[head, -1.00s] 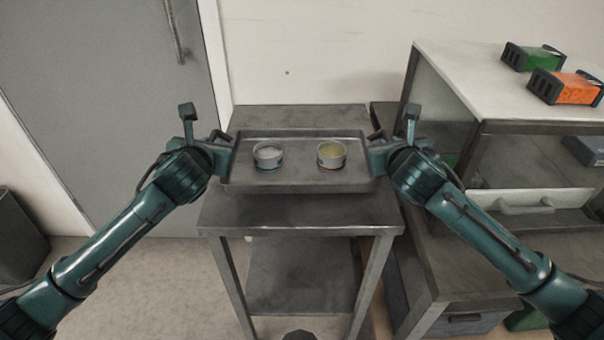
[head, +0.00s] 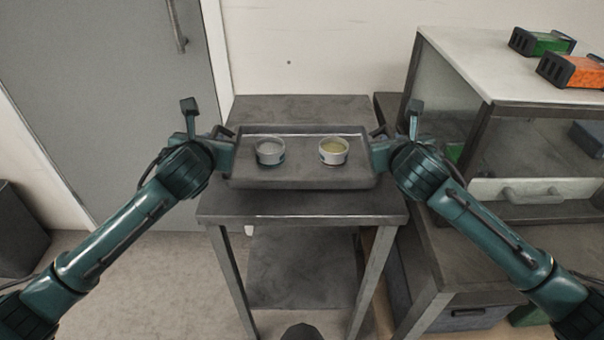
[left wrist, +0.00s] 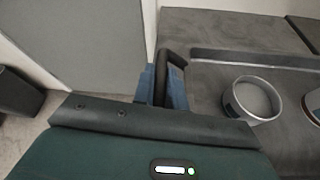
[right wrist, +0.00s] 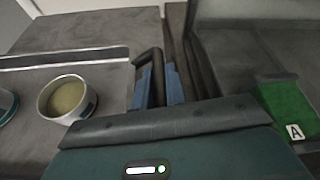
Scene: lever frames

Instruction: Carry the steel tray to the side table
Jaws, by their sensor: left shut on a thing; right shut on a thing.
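The steel tray (head: 300,180) is level in the head view, over the top of a grey metal side table (head: 300,207). I cannot tell whether a gap is left between them. My left gripper (head: 226,150) is shut on the tray's left handle (left wrist: 172,65). My right gripper (head: 378,151) is shut on its right handle (right wrist: 148,62). Two round cups stand upright on the tray. The left cup (head: 269,152) holds something greyish. The right cup (head: 333,152) holds something yellowish.
A taller white-topped cabinet (head: 480,60) stands to the right, with a green box (head: 541,43) and an orange box (head: 572,71) on it. A grey door (head: 110,100) is at left, and a dark bin (head: 18,230) stands at the far left.

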